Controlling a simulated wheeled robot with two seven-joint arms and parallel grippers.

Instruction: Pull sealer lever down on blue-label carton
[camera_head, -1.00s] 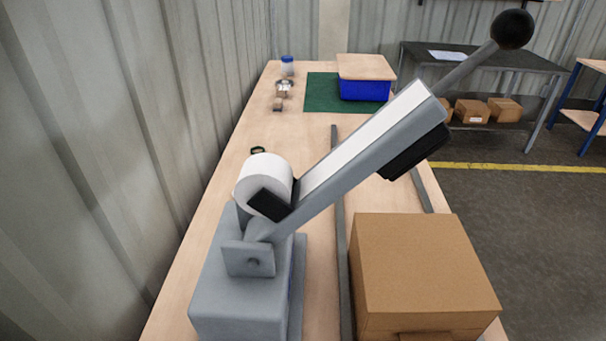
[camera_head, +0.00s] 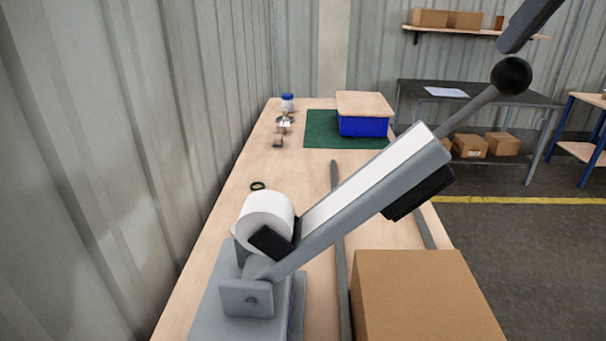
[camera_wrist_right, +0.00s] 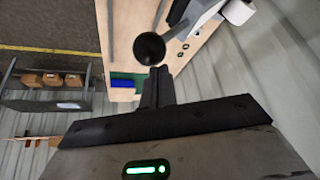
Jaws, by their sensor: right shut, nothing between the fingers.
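The grey sealer (camera_head: 247,299) stands on the bench with its lever arm (camera_head: 375,187) raised and slanting up to the right. The lever ends in a black ball knob (camera_head: 511,75), which also shows in the wrist view (camera_wrist_right: 149,48). A brown carton (camera_head: 425,290) sits right of the sealer; no blue label shows on its visible faces. My right gripper (camera_head: 508,46) is shut and empty just above the knob. In the wrist view its fingertips (camera_wrist_right: 159,72) are close to the knob; I cannot tell whether they touch. My left gripper is not in view.
A white roll (camera_head: 265,220) sits on the sealer. A metal rail (camera_head: 340,240) runs along the bench between sealer and carton. A blue bin (camera_head: 363,126) stands on a green mat (camera_head: 320,130) at the far end. A corrugated wall (camera_head: 100,150) bounds the left side.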

